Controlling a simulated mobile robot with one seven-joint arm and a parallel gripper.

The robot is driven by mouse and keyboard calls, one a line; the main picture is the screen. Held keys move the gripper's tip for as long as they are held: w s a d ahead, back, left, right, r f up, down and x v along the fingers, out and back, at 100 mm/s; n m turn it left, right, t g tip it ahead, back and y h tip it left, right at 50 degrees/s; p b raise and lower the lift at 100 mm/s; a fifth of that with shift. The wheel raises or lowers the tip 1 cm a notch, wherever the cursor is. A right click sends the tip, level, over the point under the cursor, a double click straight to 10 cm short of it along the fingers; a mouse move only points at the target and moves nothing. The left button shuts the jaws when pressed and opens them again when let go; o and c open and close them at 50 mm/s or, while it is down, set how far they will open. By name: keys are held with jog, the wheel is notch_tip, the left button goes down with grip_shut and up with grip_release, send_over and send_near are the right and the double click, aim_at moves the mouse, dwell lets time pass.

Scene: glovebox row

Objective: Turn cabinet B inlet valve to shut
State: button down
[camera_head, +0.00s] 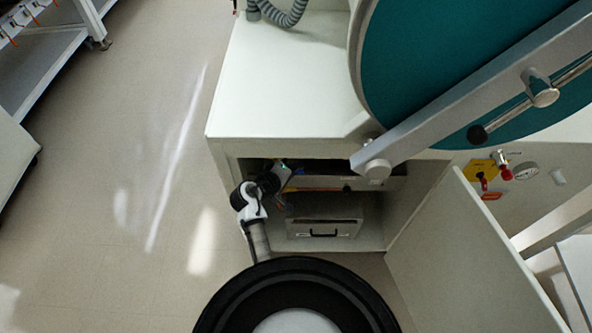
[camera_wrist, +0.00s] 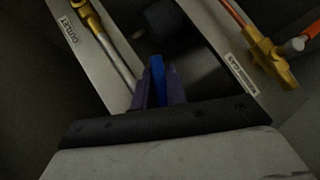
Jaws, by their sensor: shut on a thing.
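In the wrist view my gripper (camera_wrist: 160,94) is shut on a narrow blue handle (camera_wrist: 157,66), whose end stands up between the dark purple fingers. The lettering on the handle and the valve body beneath it cannot be made out. A label reading OUTLET (camera_wrist: 70,30) is on the grey strip at the left, beside a brass fitting (camera_wrist: 90,17) with a metal pipe. In the head view my arm reaches into the open cabinet (camera_head: 385,247) under the white bench, and my gripper (camera_head: 283,171) is small and partly hidden in shadow there.
A drawer-like grey case (camera_head: 324,218) with a black handle sits low in the cabinet. The open cabinet door (camera_head: 455,255) stands to the right. A brass valve (camera_wrist: 268,55) with an orange pipe lies right of my gripper. The floor (camera_head: 120,190) at left is clear.

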jog(key=shift+a+f+m+g+y+p, duration=0.15)
jog(key=shift+f+m+y+p, duration=0.1)
jog(key=shift+m+y+p, duration=0.25)
jog(key=shift+a+f+m+g+y+p, duration=0.2)
jog(key=shift+f+y+p, duration=0.1)
jog(key=shift+y, duration=0.4)
jog(key=shift+a+f+m+g+y+p, duration=0.1)
jog(key=shift+a+f+m+y+p, duration=0.45)
jog(key=shift+y, duration=0.75)
jog(key=shift+a+f+m+g+y+p, duration=0.1)
jog(key=shift+a+f+m+y+p, duration=0.15)
jog(key=shift+a+m+y+p, duration=0.75)
jog(key=shift+a+f+m+g+y+p, duration=0.1)
jog(key=shift+a+f+m+y+p, duration=0.45)
jog(key=shift+y, duration=1.05)
jog(key=shift+a+r, duration=0.15)
jog(key=shift+a, duration=0.25)
jog(key=c, duration=1.4)
grip_release()
jog(key=shift+w, duration=0.1)
jog(key=shift+c, duration=0.2)
